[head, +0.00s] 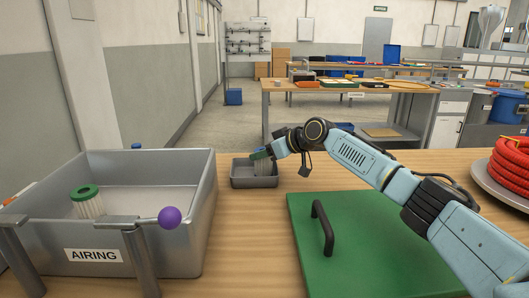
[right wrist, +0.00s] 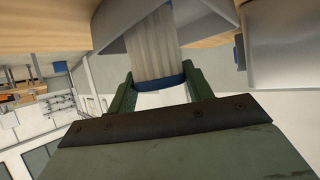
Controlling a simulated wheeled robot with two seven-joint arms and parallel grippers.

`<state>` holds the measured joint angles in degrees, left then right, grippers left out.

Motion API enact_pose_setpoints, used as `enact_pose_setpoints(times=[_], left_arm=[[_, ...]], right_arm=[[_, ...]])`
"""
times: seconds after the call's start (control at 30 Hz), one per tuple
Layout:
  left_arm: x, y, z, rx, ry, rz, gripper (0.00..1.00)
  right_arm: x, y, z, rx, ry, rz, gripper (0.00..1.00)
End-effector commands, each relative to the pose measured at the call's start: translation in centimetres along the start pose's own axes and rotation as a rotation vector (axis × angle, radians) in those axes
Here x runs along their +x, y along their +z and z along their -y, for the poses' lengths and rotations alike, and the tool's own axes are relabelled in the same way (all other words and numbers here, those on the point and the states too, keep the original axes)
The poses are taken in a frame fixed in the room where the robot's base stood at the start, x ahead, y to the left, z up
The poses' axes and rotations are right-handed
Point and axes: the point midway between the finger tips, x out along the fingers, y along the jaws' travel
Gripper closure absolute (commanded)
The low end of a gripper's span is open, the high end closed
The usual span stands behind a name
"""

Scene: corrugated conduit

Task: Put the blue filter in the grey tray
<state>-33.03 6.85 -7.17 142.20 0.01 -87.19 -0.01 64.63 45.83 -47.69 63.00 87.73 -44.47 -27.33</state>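The blue filter has a pale pleated body and a blue end cap. My right gripper (right wrist: 160,92) has its green fingers closed on either side of the blue cap (right wrist: 165,82), and the pleated body (right wrist: 152,42) extends beyond them. In the head view the right gripper (head: 262,154) is over the small grey tray (head: 254,182), with the filter body (head: 263,167) hanging down within the tray's outline. Whether the filter touches the tray floor is hidden. The tray wall (right wrist: 108,18) also shows in the right wrist view. My left gripper is not in view.
A large grey bin (head: 190,215) labelled AIRING stands left, holding a green-capped filter (head: 86,200). A bar with a purple ball (head: 169,217) is at its front. A green board with a black handle (head: 360,245) lies right of centre. Coiled red conduit (head: 512,165) is far right.

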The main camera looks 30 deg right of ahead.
Motion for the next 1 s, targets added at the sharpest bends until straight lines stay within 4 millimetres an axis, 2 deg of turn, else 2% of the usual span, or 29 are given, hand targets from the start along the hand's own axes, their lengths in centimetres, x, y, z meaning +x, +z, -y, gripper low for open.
enact_pose_setpoints(times=[0.03, 0.13, 0.43, 0.53, 0.6, 0.73, 1.0], left_arm=[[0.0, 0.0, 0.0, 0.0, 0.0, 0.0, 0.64], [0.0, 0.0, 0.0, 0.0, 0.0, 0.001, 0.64], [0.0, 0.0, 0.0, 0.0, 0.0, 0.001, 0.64], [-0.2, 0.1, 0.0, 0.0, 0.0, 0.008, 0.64], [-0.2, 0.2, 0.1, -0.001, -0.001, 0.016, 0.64], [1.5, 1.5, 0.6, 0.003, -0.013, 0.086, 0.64], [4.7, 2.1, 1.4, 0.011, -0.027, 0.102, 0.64]], right_arm=[[0.0, 0.0, 0.0, 0.0, 0.0, 0.001, 0.42], [0.0, 0.0, 0.0, 0.0, 0.0, 0.001, 0.3], [-0.1, -0.1, 0.0, -0.001, 0.0, 0.001, 0.3], [-0.7, -0.2, -0.1, 0.0, 0.001, 0.002, 0.3], [-1.5, -0.2, -0.1, 0.0, 0.0, 0.002, 0.3], [-3.7, -0.3, -0.1, -0.002, 0.001, 0.003, 0.3], [-9.3, -0.2, 0.0, -0.002, 0.001, 0.004, 0.3]])
